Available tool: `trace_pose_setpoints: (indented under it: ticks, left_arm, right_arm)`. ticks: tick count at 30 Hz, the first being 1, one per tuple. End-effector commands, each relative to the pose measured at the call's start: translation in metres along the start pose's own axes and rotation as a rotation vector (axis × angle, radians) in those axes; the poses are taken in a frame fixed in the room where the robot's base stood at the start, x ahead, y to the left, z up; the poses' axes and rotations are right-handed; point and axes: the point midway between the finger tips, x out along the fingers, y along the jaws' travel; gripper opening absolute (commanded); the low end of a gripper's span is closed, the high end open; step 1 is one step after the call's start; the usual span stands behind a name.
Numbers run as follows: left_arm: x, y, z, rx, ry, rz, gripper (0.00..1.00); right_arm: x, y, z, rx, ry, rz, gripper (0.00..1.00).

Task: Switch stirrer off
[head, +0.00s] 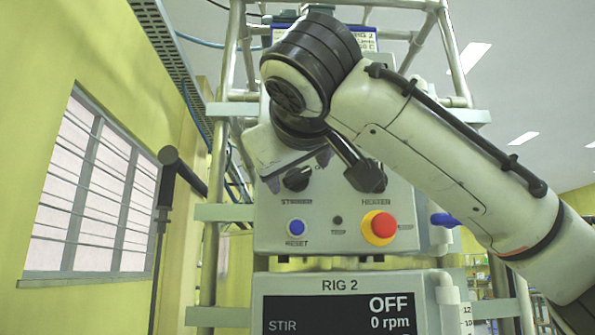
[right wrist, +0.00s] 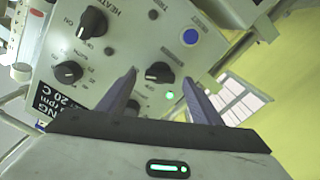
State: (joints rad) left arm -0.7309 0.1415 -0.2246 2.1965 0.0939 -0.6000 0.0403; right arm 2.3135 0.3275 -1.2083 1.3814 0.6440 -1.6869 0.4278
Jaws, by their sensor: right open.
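The dark stirrer knob (head: 298,178) sits on the grey control panel (head: 268,215), above the blue reset button (head: 296,227). My right gripper (head: 297,172) is in front of the panel with its fingers apart, one on each side of the knob. In the right wrist view the knob (right wrist: 158,72) lies between the open finger tips (right wrist: 162,80), with no clear contact. A green lamp (right wrist: 170,95) is lit beside it. The display (head: 350,312) below the panel reads STIR, OFF and 0 rpm. My left gripper does not show.
A red emergency button (head: 380,227) with a yellow ring sits low on the panel's right. The heater knob (right wrist: 92,22) and another dark knob (right wrist: 68,72) are nearby. Metal frame poles (head: 213,210) flank the panel. A dark fixture (head: 170,165) stands near the window at left.

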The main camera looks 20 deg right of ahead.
Motion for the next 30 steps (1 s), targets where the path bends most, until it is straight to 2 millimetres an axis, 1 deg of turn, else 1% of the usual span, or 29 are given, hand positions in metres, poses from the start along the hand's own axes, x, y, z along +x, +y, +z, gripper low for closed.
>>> trace_pose_setpoints:
  ticks: [1, 3, 6, 15, 22, 23, 30]
  left_arm:
    - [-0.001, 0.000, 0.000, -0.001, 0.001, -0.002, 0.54]
    - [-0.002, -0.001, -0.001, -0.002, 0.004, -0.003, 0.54]
    - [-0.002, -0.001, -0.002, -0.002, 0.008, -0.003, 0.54]
    - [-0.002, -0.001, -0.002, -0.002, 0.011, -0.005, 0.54]
    - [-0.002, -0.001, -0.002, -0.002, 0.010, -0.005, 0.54]
    - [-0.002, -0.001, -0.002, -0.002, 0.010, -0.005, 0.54]
    - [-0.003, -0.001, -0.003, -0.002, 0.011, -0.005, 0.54]
  right_arm:
    - [0.007, 0.000, 0.000, 0.000, -0.002, 0.001, 0.59]
    - [0.014, 0.000, 0.000, 0.001, -0.001, 0.000, 0.59]
    - [0.020, 0.000, 0.000, 0.000, 0.000, 0.000, 0.59]
    - [0.022, 0.000, 0.000, 0.000, 0.001, 0.000, 0.59]
    - [0.022, 0.000, 0.000, 0.000, 0.001, 0.000, 0.21]
    - [0.022, 0.000, 0.000, 0.000, 0.001, 0.000, 0.18]
    - [0.022, 0.000, -0.001, -0.020, 0.001, 0.000, 0.18]
